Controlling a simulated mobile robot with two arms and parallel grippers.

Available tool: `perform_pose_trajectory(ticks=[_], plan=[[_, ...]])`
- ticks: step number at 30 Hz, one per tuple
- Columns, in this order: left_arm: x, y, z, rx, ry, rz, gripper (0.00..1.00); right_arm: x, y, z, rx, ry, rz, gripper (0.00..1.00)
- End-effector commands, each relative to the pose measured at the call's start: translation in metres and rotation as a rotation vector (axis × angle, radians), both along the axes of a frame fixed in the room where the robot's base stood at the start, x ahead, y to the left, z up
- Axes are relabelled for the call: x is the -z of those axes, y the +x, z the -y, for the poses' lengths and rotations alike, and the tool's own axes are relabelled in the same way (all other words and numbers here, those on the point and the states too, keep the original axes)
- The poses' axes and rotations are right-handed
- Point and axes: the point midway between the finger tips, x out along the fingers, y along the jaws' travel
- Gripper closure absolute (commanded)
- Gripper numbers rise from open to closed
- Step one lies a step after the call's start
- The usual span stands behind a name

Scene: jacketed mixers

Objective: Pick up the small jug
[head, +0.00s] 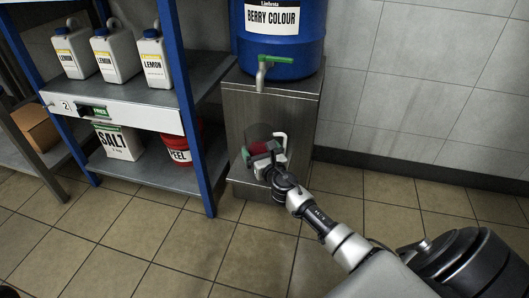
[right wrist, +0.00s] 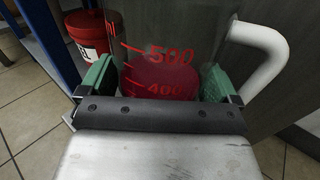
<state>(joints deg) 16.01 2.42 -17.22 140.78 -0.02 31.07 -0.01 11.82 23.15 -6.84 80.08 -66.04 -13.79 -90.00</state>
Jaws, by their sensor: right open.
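The small jug (head: 257,134) is clear, with a white handle, and holds some dark red liquid. It shows in front of the steel cabinet, below the tap. In the right wrist view the jug (right wrist: 160,62) fills the upper middle, with red marks reading 500 and 400 and the handle at right. My right gripper (head: 262,161) is open. Its green finger pads (right wrist: 158,84) stand on either side of the jug, one left and one right. I cannot tell whether they touch it. The jug's base is hidden behind the gripper. My left gripper is not in view.
A blue barrel (head: 280,48) labelled BERRY COLOUR, with a green-handled tap (head: 264,66), sits on the steel cabinet (head: 302,112). At left, a blue-framed rack holds LEMON bottles (head: 112,55), a SALT tub (head: 120,143) and a red PEEL bucket (head: 178,150). Tiled floor lies clear in front.

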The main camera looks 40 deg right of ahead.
Motion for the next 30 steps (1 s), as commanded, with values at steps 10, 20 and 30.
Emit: perform_pose_trajectory(ticks=[10,20,30], plan=[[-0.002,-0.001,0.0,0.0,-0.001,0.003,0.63,0.0,0.0,0.0,0.0,0.0,-0.001,0.31],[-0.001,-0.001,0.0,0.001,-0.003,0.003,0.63,-0.002,0.0,0.0,0.001,0.0,0.002,0.58],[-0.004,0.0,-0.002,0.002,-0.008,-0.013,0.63,-0.014,0.0,0.0,0.001,-0.001,0.003,0.58]])
